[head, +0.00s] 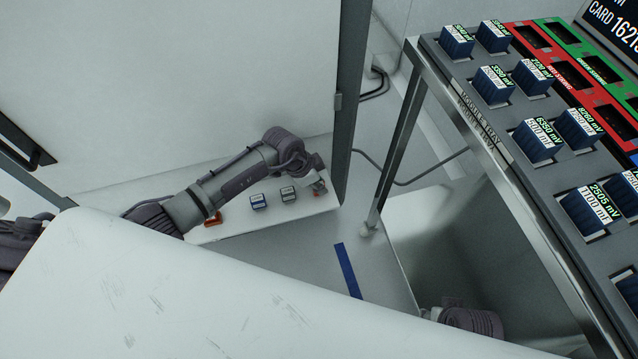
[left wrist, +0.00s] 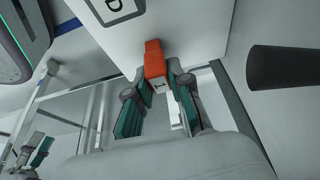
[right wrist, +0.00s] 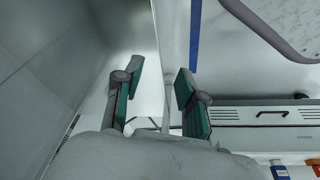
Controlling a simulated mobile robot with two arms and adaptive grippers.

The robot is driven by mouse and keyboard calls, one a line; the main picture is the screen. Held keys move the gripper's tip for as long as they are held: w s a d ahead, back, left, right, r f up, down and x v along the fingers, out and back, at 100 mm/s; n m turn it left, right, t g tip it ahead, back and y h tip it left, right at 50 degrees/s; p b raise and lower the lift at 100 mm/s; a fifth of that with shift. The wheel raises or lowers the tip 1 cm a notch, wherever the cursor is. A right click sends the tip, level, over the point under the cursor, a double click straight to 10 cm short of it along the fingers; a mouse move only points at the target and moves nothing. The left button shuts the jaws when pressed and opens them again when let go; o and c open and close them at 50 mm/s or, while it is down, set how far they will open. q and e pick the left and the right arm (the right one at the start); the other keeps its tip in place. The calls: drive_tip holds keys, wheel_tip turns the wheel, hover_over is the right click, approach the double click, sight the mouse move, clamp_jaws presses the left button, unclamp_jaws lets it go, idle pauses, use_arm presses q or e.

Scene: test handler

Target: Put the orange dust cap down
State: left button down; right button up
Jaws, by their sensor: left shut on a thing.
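My left gripper (head: 318,186) is over the right end of a white shelf (head: 245,228) in the head view. In the left wrist view the orange dust cap (left wrist: 154,60) sits between the fingertips of the left gripper (left wrist: 158,88), which is shut on it. The cap overlaps the shelf edge in that view; I cannot tell whether it touches the shelf. My right gripper (right wrist: 157,88) is open in the right wrist view, with nothing between its fingers.
A module tray (head: 500,165) with several blue modules stands at the right.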

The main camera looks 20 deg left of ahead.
use_arm(q)
drive_tip(key=c, duration=1.1)
unclamp_jaws()
drive_tip(key=shift+o, duration=0.2)
drive_tip(key=shift+r, duration=0.25)
drive_tip(key=p+v, duration=0.3)
drive_tip(key=v, duration=0.8)
drive_tip(key=shift+s+a+r+p, duration=0.2)
drive_tip(key=shift+p, duration=0.1)
use_arm(e)
drive_tip(key=s+f, duration=0.4)
drive_tip(key=f, duration=0.7)
drive_tip(key=shift+d+f+g, duration=0.2)
drive_tip(key=shift+d+g, duration=0.05)
drive_tip(key=shift+g, duration=0.15)
drive_tip(key=shift+s, duration=0.1)
